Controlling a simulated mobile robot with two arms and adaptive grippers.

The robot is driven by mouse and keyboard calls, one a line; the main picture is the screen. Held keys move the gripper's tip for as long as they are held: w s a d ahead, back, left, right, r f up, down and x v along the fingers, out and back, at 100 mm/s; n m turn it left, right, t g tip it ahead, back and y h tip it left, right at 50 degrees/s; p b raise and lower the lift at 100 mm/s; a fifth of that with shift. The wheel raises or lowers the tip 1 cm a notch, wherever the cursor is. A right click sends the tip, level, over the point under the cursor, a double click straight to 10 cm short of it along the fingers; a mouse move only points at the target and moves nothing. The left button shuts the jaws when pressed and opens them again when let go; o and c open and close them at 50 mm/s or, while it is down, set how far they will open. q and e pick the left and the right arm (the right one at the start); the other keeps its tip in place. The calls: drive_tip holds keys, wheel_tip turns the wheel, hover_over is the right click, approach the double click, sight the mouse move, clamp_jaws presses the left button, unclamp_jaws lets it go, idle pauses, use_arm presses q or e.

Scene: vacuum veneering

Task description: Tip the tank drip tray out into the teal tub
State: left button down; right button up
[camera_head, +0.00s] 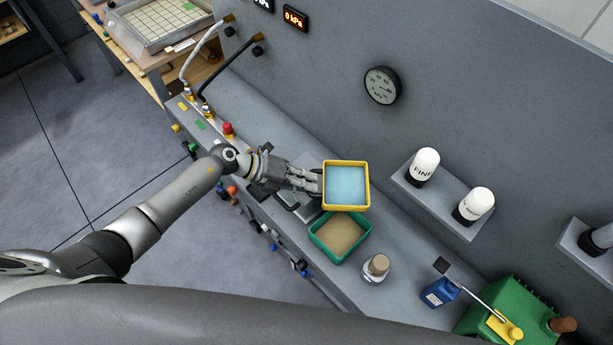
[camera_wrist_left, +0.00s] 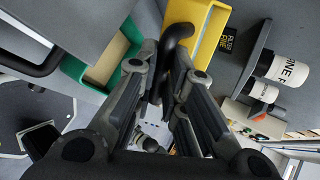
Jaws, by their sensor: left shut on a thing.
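The drip tray is a yellow square tray (camera_head: 347,208) with pale blue contents, seen right of my left gripper (camera_head: 316,184) in the head view. It looks roughly level. My left gripper is shut on the tray's black handle (camera_wrist_left: 174,42), which shows between the fingers in the left wrist view; the yellow tray wall (camera_wrist_left: 207,32) is beyond it. The teal tub (camera_head: 326,252) sits on the grey bench just below the tray in the head picture, with a tan bottom or contents. Its rim partly shows in the wrist view (camera_wrist_left: 78,72). My right gripper is not in view.
A small capped bottle (camera_head: 376,268), a blue container (camera_head: 440,292) and a green machine (camera_head: 480,318) stand right of the tub. White canisters (camera_head: 424,165) sit on a wall shelf. Valves and hoses (camera_head: 205,55) are at the back left.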

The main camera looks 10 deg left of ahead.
use_arm(q)
drive_tip(key=shift+s+d+f+m+t, duration=0.1)
drive_tip(key=shift+s+f+m+t, duration=0.2)
drive_tip(key=shift+s+t, duration=0.2)
drive_tip(key=shift+f+m+t, duration=0.2)
drive_tip(key=shift+m+t, duration=0.1)
drive_tip(key=shift+t, duration=0.1)
wheel_tip(320, 180, down, 2)
drive_tip(key=m+t+b, duration=0.2)
drive_tip(key=b, duration=0.3)
drive_tip(key=shift+f+b, duration=0.15)
drive_tip(key=shift+b, duration=0.2)
drive_tip(key=s+m+t+b, duration=0.1)
drive_tip(key=b, duration=0.3)
drive_tip(key=s+r+m+t+b, duration=0.1)
drive_tip(key=m+t+b, duration=0.1)
drive_tip(key=b, duration=0.3)
drive_tip(key=s+m+t+h+b, duration=0.1)
drive_tip(key=m+t+b, duration=0.1)
drive_tip(key=b, duration=0.2)
drive_tip(key=shift+s+d+r, duration=0.2)
drive_tip(key=shift+d, duration=0.1)
idle(1.3)
